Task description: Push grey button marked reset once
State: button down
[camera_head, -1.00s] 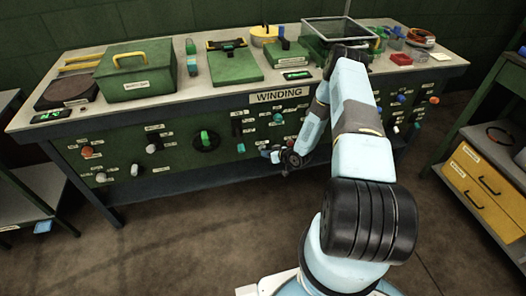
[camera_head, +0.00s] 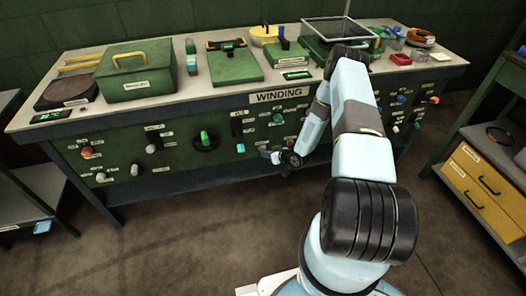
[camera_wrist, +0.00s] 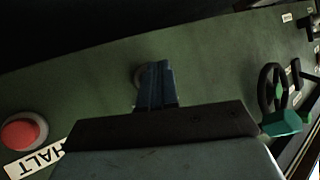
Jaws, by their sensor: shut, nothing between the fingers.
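My gripper (camera_head: 270,153) is at the front panel of the green winding bench, below the WINDING sign. In the wrist view its fingers (camera_wrist: 156,72) are together and empty, pointing at the green panel. A pale round button (camera_wrist: 139,76) shows behind the fingertips, mostly covered by them. I cannot see a label on it or tell whether the fingers touch it. A red round button (camera_wrist: 22,132) with a label reading HALT (camera_wrist: 38,160) is at the lower left of the wrist view. No readable reset marking shows.
In the wrist view a black dial with a green knob (camera_wrist: 283,122) is at the right. The bench panel (camera_head: 180,175) carries several knobs and switches, including a green-handled dial (camera_head: 205,139). A yellow drawer unit (camera_head: 475,176) stands to the right.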

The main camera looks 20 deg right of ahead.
jog(key=shift+s, duration=0.3)
jog(key=shift+s, duration=0.1)
jog(key=shift+s, duration=2.4)
